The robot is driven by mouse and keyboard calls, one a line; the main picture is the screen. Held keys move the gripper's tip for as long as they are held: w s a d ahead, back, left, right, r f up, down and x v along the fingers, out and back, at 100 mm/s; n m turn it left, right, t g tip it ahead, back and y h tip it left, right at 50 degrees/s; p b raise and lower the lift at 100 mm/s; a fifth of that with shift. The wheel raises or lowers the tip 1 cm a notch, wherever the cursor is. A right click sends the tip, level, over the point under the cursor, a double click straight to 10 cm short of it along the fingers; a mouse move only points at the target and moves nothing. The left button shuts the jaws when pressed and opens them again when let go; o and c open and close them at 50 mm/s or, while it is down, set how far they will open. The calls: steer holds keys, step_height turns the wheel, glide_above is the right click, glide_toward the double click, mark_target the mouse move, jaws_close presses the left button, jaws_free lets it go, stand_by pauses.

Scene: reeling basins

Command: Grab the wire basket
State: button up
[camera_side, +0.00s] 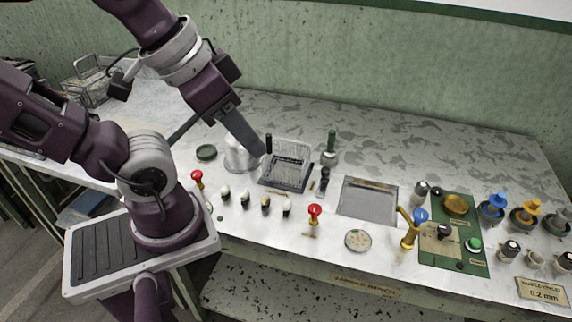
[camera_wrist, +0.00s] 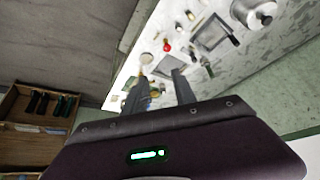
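The wire basket (camera_side: 288,166) stands on the worktop as a pale, square mesh container with a dark base, left of the shallow grey tray. A squarish framed shape in the wrist view (camera_wrist: 213,35) looks like it, but it is small there. My gripper (camera_wrist: 160,72) is open, with a clear gap between its two fingers and nothing held. In the side view one grey finger slants down in front of the basket's upper left corner. I cannot tell whether it touches the basket.
Several small pale-topped pieces (camera_side: 245,199) and a red-topped valve (camera_side: 315,214) stand in front. A dark-handled tool (camera_side: 324,177) is close on the right. A shallow grey tray (camera_side: 368,202) lies further right. More wire baskets (camera_side: 92,85) sit far left.

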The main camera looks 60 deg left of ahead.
steer(key=shift+c, duration=0.7)
steer(key=m+g+y, duration=0.3)
steer(key=m+y, duration=1)
steer(key=m, duration=0.7)
glide_toward(267, 136)
step_height(267, 136, down, 2)
steer(key=a, duration=0.1)
steer(key=x, duration=1.2)
steer(key=shift+w+a+r, duration=0.25)
steer(key=shift+w, duration=0.15)
jaws_close()
